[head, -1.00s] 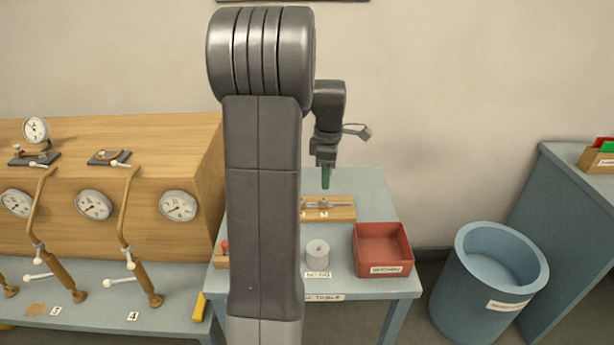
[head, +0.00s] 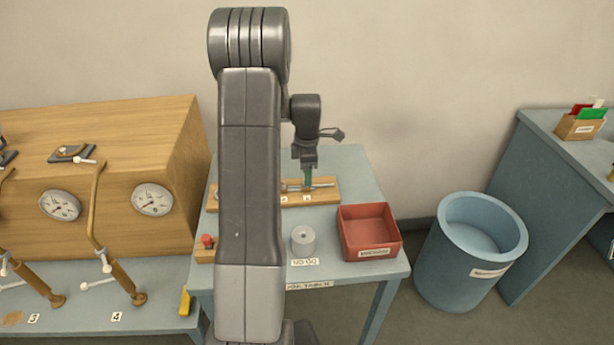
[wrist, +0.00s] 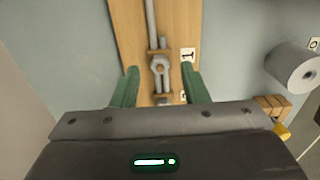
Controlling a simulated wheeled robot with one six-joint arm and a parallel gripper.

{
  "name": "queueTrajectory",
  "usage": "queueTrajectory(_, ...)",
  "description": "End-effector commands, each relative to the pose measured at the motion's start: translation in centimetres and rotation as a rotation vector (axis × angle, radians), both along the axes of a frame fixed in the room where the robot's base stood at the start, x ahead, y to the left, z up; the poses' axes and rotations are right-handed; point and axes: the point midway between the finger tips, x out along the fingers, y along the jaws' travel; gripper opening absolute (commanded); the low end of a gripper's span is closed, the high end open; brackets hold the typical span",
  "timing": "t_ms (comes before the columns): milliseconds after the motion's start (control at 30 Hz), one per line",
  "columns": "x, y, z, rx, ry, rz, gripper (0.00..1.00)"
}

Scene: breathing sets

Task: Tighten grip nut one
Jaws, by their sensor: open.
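A wooden board (head: 325,194) on the small blue table carries a metal rod with fittings. In the wrist view, a metal nut (wrist: 161,66) sits on the rod beside a label marked 1 (wrist: 188,54). A second label, partly hidden, lies lower on the board. My gripper (head: 307,183) points down over the board. In the wrist view, its green fingers (wrist: 160,80) are apart, one to each side of the nut in the picture, with nothing between them held. I cannot tell how high the tips are above the nut.
A grey cylinder (head: 303,240) and a red tray (head: 368,232) stand on the small table (head: 352,168). A blue bin (head: 470,250) stands to the right. A wooden panel with gauges (head: 130,150) is at left. My arm hides the table's middle-left part.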

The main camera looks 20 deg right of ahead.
Motion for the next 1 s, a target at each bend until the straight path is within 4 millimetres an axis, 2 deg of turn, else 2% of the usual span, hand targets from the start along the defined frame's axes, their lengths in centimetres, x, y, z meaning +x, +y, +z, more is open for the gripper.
queueTrajectory(200, 0.0, 0.0, -2.1, 0.0, 0.0, 0.0, 0.41)
queueTrajectory(533, 0.0, 0.0, -2.5, -0.001, -0.002, 0.0, 0.41)
queueTrajectory(567, 0.0, 0.0, -2.5, -0.001, -0.002, 0.0, 0.37)
queueTrajectory(733, 0.0, 0.0, -2.5, -0.001, -0.002, 0.0, 0.03)
queueTrajectory(767, 0.0, 0.0, -2.5, -0.001, -0.002, 0.0, 0.0)
queueTrajectory(1000, 0.0, 0.0, -2.5, -0.001, -0.002, -0.013, 0.0)
